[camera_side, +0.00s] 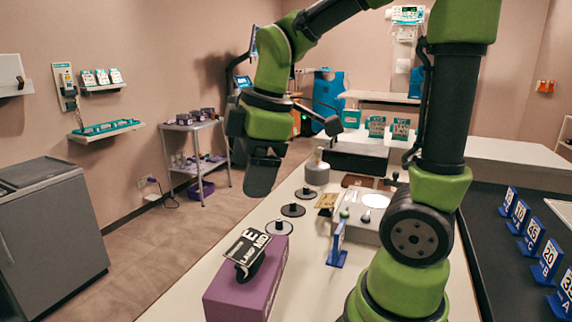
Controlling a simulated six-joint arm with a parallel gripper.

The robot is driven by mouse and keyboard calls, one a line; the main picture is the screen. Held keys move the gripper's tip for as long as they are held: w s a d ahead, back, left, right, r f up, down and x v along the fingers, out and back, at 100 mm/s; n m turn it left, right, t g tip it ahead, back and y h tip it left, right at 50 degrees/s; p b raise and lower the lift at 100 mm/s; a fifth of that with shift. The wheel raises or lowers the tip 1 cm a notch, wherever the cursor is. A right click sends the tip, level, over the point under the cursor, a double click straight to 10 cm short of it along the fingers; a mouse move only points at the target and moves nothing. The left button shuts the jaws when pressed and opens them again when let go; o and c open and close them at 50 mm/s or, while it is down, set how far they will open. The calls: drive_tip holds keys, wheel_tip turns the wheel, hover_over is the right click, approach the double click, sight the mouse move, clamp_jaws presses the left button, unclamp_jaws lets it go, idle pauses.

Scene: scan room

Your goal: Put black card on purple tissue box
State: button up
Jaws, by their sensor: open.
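The purple tissue box (233,296) stands at the near end of the pale table. The black card (246,246), with white lettering, lies tilted on top of it, over a dark curved piece (252,267) at the box's top. I cannot tell whether the card also touches the box itself. My gripper (262,182) is open, pointing down, above and beyond the box, clear of the card. Its fingers overlap in this view, and nothing shows between them.
Several black discs (293,210) with upright pegs lie beyond the box. A blue stand (337,246) and a grey device (362,218) are to its right. Blue number signs (534,236) line the dark surface at far right. A grey cabinet (50,228) stands left.

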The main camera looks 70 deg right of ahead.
drive_tip(key=s+a+r+m+t+y, duration=0.1)
drive_tip(key=s+a+r+m+t, duration=0.2)
drive_tip(key=s+m, duration=0.5)
drive_tip(key=a+m+t, duration=0.1)
drive_tip(key=m, duration=0.3)
drive_tip(key=shift+s+a+r+m+y, duration=0.2)
drive_tip(key=shift+a+m+y, duration=0.1)
drive_tip(key=shift+a+m, duration=0.1)
